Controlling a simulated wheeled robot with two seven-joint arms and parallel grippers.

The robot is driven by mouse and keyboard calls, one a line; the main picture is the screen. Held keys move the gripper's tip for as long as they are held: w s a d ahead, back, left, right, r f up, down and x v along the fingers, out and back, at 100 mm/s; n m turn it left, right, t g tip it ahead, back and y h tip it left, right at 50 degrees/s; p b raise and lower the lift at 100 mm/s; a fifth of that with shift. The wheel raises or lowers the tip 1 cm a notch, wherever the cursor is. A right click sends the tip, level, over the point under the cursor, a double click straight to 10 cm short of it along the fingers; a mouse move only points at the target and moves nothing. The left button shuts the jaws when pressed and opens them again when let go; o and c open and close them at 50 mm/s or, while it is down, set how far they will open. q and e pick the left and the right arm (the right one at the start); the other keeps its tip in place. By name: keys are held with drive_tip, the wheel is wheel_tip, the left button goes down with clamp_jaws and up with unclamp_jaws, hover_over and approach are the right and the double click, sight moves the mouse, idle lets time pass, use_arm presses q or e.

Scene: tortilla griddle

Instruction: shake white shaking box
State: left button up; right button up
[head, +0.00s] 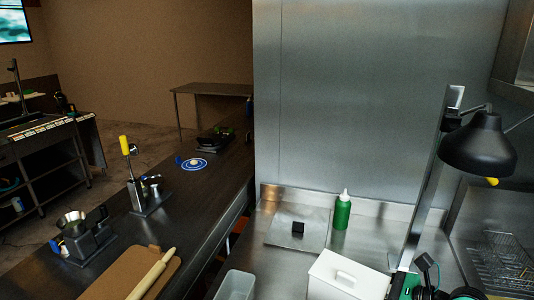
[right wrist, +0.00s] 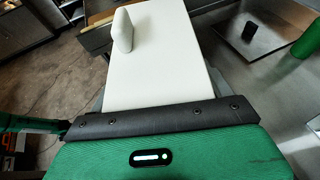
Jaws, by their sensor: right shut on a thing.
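In the right wrist view the white box (right wrist: 160,75) fills the upper middle, directly in front of my gripper. My right gripper (head: 397,284) is at the box's right side in the head view and is shut on it. Its dark jaw edge (right wrist: 160,117) lies across the near end of the box, hiding that end. Whether the box touches the counter is not clear. My left gripper is not in view.
A green squeeze bottle (head: 342,213) and a flat plate (head: 290,236) with a small black block (head: 298,228) stand behind the box on the steel counter. A clear container (head: 236,286) is to its left. A black lamp (head: 478,148) hangs at right.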

wheel_tip(320, 180, down, 3)
drive_tip(key=shift+r, duration=0.2)
wheel_tip(320, 180, up, 4)
drive_tip(key=shift+r, duration=0.15)
wheel_tip(320, 180, down, 5)
drive_tip(key=shift+s+f, duration=0.1)
drive_tip(key=shift+r, duration=0.2)
